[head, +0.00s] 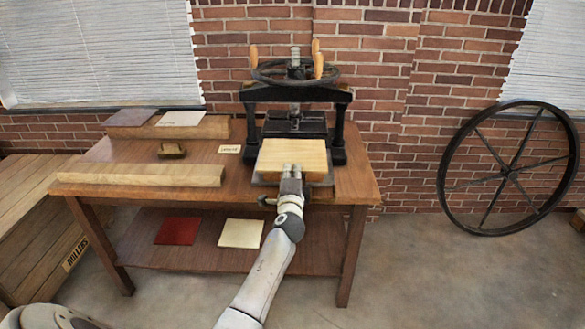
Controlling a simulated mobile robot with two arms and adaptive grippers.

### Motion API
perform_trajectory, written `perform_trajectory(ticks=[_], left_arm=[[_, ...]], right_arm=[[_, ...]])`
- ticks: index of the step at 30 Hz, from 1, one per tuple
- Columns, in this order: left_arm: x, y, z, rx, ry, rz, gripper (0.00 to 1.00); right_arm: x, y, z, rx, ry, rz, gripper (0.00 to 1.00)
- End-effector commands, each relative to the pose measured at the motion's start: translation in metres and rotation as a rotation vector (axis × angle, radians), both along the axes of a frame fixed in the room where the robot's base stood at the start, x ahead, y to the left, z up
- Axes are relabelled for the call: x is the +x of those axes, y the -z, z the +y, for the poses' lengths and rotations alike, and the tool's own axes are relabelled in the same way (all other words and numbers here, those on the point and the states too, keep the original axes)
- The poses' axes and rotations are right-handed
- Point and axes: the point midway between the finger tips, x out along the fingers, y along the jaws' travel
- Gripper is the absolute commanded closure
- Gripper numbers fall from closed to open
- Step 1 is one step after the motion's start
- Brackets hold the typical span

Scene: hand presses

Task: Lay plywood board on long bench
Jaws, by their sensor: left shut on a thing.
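A pale plywood board (292,154) is at the front of the black hand press (342,128), over the press's flat bed. I cannot tell whether it touches the bed. My left gripper (291,172) is shut on the board's near edge, and the arm reaches up from the bottom of the view. The fingers hide a small part of that edge. The long brown wooden bench (130,152) carries the press on its right part. My right gripper is not in view.
A long timber bar (140,174) lies along the bench's front left. A thicker block (205,128) lies behind it, with a small brown tool (172,150) between. A red sheet (178,231) and a cream sheet (240,233) lie on the lower shelf. A large spoked wheel (444,165) leans right.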

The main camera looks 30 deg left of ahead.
Motion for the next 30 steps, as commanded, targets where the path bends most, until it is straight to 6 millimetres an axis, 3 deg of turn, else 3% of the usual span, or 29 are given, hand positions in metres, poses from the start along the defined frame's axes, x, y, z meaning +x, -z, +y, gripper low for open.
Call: perform_trajectory(ticks=[13, 23, 30], left_arm=[[-0.025, -0.015, -0.016, 0.0, 0.002, -0.001, 1.0], [-0.035, -0.017, -0.022, -0.001, 0.001, -0.001, 1.0], [-0.059, -0.017, -0.037, -0.001, 0.001, 0.0, 1.0]], right_arm=[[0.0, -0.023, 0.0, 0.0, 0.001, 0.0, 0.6], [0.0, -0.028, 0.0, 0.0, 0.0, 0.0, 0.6], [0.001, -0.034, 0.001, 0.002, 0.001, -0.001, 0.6]])
